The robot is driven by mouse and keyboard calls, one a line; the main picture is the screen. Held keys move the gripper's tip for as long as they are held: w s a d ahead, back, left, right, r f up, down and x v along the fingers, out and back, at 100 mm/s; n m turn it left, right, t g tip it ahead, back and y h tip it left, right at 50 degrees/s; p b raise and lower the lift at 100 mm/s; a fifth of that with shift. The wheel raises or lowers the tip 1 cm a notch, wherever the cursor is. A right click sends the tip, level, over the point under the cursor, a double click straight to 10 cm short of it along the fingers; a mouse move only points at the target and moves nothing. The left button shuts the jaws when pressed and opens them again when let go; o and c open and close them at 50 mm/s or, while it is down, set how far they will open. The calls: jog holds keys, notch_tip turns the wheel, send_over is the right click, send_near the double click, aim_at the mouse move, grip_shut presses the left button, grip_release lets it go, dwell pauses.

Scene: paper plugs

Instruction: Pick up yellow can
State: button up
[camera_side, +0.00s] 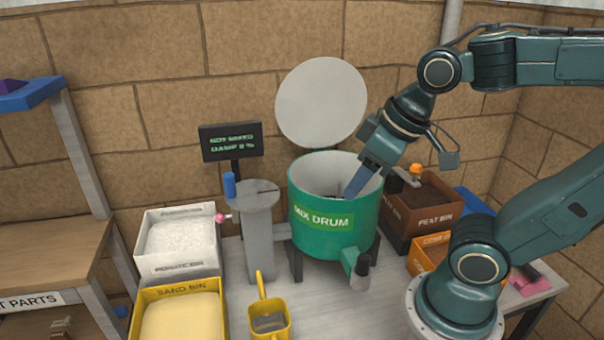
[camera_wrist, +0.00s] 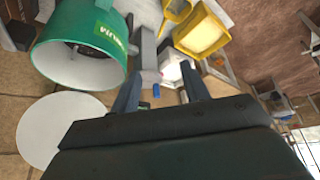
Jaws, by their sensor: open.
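The yellow can (camera_side: 270,318), with a handle rising at its back, stands on the table in front of the grey post. It also shows at the top of the wrist view (camera_wrist: 176,14), partly cut off by the frame edge. My gripper (camera_side: 352,188) is over the open mouth of the green mix drum in the side view, behind and to the right of the can and well apart from it. In the wrist view its two fingers (camera_wrist: 161,88) are spread with nothing held between them.
The green drum (camera_side: 335,237) stands mid-table, its round lid (camera_side: 321,100) raised behind. A grey post (camera_side: 258,245) bears a blue cylinder (camera_side: 229,185) beside it. The sand bin (camera_side: 147,297) and perlite bin (camera_side: 160,269) are left; the peat bin (camera_side: 410,218) is right.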

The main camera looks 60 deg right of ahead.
jog(key=w+a+f+n+g, duration=0.1)
jog(key=w+a+f+n, duration=0.1)
jog(key=f, duration=0.7)
jog(key=w+a+f+n+g, duration=0.2)
jog(key=w+a+f+n, duration=0.1)
jog(key=a+f, duration=0.4)
jog(key=w+a+f+n+g, duration=0.2)
jog(key=a+f, duration=0.3)
jog(key=f, duration=0.6)
jog(key=shift+w+n, duration=0.7)
jog(key=shift+n, duration=0.2)
jog(key=shift+f, duration=4.2)
jog(key=shift+f, duration=0.1)
jog(key=shift+a+f, duration=0.1)
jog(key=shift+f, duration=2.4)
